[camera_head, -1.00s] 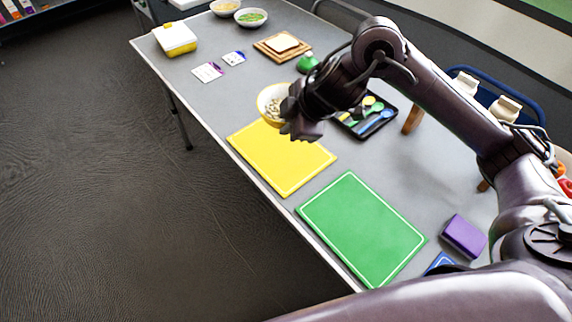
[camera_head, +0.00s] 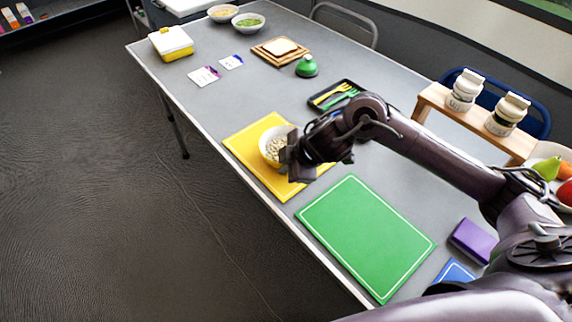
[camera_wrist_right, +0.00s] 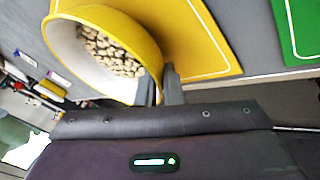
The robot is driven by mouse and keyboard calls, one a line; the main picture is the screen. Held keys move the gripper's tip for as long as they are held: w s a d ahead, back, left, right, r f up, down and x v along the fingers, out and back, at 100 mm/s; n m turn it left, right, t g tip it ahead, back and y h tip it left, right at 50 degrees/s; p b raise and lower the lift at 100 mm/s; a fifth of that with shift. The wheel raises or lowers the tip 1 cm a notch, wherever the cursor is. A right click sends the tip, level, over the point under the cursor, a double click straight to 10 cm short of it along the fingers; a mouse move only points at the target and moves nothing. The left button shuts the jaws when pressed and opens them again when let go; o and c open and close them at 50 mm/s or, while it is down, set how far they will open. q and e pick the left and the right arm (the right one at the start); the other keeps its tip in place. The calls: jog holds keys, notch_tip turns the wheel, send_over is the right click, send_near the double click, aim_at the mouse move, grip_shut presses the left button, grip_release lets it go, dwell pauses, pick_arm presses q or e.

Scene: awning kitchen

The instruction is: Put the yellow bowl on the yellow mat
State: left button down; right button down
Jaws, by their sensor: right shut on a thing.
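The yellow bowl (camera_head: 272,146) has a pale inside and holds small beige pieces. In the head view it is over the yellow mat (camera_head: 243,137), whose far left and near parts show around it. My right gripper (camera_head: 286,156) is shut on the bowl's right side. The wrist view shows the bowl (camera_wrist_right: 148,38) at the fingers (camera_wrist_right: 168,85), with the yellow mat (camera_wrist_right: 205,45) beyond it. I cannot tell whether the bowl touches the mat. My left gripper is not in view.
The green mat (camera_head: 365,235) lies nearer me, with a purple block (camera_head: 473,241) to its right. A black tray (camera_head: 318,101) with cutlery is behind my arm. A wooden stand (camera_head: 470,122) holds two jars at the right. A green bell-like object (camera_head: 306,66) stands farther back.

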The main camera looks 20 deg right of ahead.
jog(key=shift+f, duration=0.1)
jog(key=c, duration=1.6)
grip_release()
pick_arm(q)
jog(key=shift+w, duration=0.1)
pick_arm(e)
jog(key=shift+o, duration=0.2)
